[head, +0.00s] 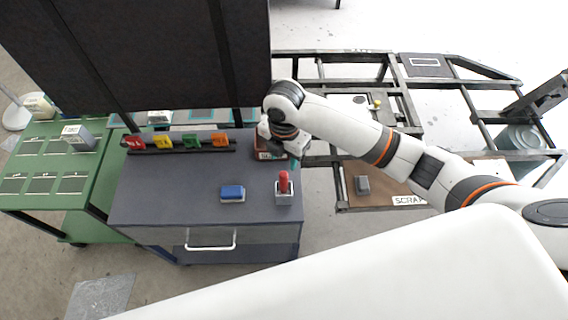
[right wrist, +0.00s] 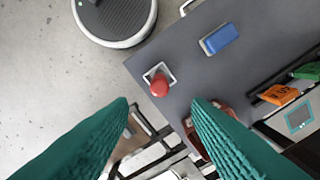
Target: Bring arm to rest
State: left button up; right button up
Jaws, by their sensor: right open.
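My right arm reaches in from the right in the head view. Its gripper (head: 282,150) is over the far right corner of the dark grey cart top (head: 170,196), mostly hidden by the wrist. In the right wrist view its two teal fingers are spread apart with nothing between them (right wrist: 162,108). My left gripper is not in view.
On the cart are a red-topped piece in a square holder (head: 284,184), a blue block (head: 232,193), a reddish-brown bin (head: 268,154) partly behind the gripper, and a rack of coloured tags (head: 180,145). A dark panel (head: 150,50) stands behind. A metal frame (head: 400,75) lies right.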

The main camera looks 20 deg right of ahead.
jog(key=shift+r, duration=0.25)
dwell(0.3)
